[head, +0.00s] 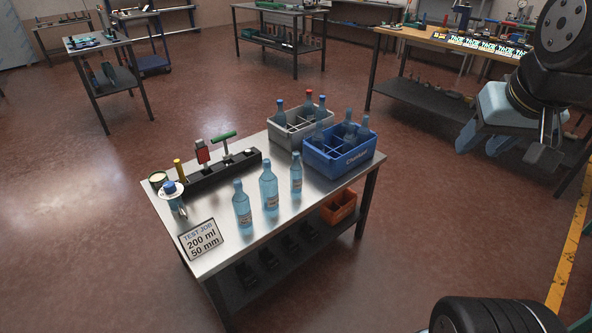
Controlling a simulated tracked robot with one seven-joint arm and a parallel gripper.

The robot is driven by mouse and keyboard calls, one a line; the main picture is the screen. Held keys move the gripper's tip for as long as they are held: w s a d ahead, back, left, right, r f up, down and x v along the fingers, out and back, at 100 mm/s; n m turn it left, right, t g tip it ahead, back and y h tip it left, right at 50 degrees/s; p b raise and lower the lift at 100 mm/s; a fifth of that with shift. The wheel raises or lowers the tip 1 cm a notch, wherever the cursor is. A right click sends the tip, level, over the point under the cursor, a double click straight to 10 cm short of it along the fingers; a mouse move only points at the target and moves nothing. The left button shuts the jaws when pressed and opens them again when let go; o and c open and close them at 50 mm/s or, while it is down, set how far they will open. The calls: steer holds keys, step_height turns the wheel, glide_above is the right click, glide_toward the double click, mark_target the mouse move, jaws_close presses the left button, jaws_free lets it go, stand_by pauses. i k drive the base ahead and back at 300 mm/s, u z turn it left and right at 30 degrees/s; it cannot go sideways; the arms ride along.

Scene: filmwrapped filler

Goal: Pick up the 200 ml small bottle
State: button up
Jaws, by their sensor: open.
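Three pale blue bottles stand upright in a row on the steel table (222,262): a left one (242,207), a middle one (269,188) and a right one (296,175). The right one looks smallest and slimmest; I cannot read the labels, so which is 200 ml is not certain. Another blue-capped bottle (172,190) stands at the table's left end with a pale ring around it. A sign (201,241) on the table reads "TEST JOB 200 ml 50 mm". My gripper (503,150) is open, at the upper right, well away from the bottles.
A blue crate (340,163) and a grey crate (285,137), both with bottles, stand at the table's back right. A black rack (215,177) with tools lies along the back left. An orange bin (339,207) sits on the lower shelf. Floor around the table is clear.

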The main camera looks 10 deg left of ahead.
mark_target(296, 170)
steer(key=i, duration=0.85)
steer(key=z, duration=0.05)
